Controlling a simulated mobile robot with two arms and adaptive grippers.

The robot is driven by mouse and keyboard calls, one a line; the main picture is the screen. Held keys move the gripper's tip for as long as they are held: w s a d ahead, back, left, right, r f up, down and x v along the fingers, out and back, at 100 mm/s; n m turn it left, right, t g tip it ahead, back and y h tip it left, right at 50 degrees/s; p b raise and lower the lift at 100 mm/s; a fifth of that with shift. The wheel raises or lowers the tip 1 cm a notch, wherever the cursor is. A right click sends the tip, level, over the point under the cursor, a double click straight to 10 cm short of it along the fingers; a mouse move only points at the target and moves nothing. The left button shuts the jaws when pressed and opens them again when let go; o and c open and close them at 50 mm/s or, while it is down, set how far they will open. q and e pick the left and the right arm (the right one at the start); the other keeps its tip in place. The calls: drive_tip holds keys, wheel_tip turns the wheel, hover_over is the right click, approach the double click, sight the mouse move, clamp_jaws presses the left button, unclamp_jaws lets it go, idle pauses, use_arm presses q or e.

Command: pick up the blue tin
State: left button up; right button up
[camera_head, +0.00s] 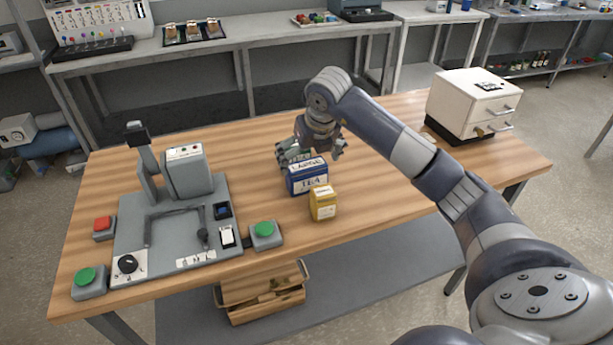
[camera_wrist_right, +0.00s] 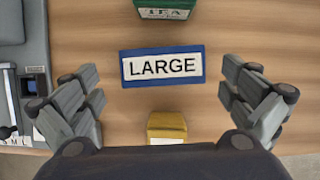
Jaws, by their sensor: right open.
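The blue tin (camera_head: 308,180) stands upright on the wooden table in the head view, with "TEA" on its front. In the right wrist view the blue tin (camera_wrist_right: 163,82) shows its white top label reading "LARGE", between the spread fingers and ahead of the palm. My right gripper (camera_head: 311,150) is directly above and just behind the tin in the head view. It is open and empty, with a finger on each side in the wrist view (camera_wrist_right: 163,100). My left gripper is in neither view.
A yellow tin (camera_head: 323,204) stands close in front of the blue tin. A green tin (camera_wrist_right: 168,8) is behind it in the wrist view. A grey machine with buttons (camera_head: 180,220) fills the table's left side. A white drawer unit (camera_head: 465,105) stands at the right.

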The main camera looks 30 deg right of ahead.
sight(307, 166)
drive_tip(key=p+x, duration=0.1)
drive_tip(key=x, duration=0.3)
drive_tip(key=shift+d+f+p, duration=0.1)
drive_tip(key=shift+f+p, duration=0.1)
drive_tip(key=shift+p, duration=0.2)
drive_tip(key=shift+w+d+f, duration=0.1)
drive_tip(key=shift+w+f, duration=0.05)
drive_tip(key=shift+f, duration=0.3)
drive_tip(key=shift+r, duration=0.1)
drive_tip(key=c, duration=1.1)
